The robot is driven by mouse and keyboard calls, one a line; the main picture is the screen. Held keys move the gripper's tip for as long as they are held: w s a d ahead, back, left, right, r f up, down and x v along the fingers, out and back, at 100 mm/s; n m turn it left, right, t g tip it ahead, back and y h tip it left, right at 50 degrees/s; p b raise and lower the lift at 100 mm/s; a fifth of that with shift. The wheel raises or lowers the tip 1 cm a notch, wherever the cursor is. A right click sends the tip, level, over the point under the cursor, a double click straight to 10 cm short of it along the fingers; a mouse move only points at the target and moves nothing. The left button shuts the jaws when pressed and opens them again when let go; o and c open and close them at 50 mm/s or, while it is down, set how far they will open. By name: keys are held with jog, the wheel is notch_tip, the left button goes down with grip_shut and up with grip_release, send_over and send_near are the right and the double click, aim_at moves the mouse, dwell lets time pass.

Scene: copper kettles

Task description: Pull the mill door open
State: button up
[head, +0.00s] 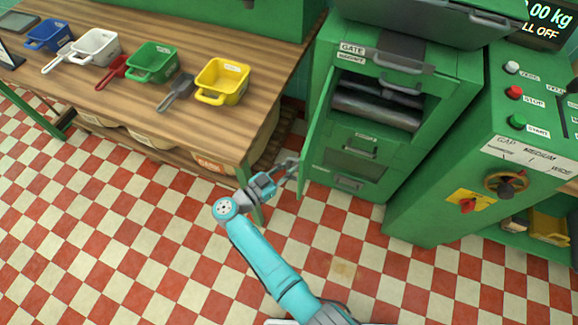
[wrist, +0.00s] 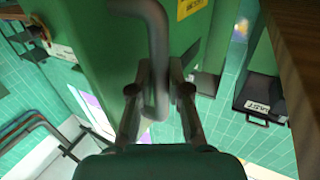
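The green mill door (head: 317,130) stands swung out from the left side of the green mill cabinet (head: 385,150), seen nearly edge-on in the head view. The opening behind it shows grey metal rollers (head: 375,105). My gripper (head: 291,166) is at the outer side of the door, low near its free edge. In the wrist view a bent grey door handle (wrist: 158,60) runs down between the two fingers of my gripper (wrist: 160,85), which close in on it from both sides. The handle is too small to make out in the head view.
A wooden table (head: 140,120) with yellow (head: 222,82), green (head: 152,62), white (head: 94,46) and blue (head: 48,36) scoops stands left of the door. A green control cabinet (head: 450,190) with buttons stands to the right. The checkered floor (head: 130,240) in front is clear.

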jog(key=o, duration=0.3)
jog(key=shift+s, duration=0.1)
jog(key=v, duration=1.2)
dwell(0.3)
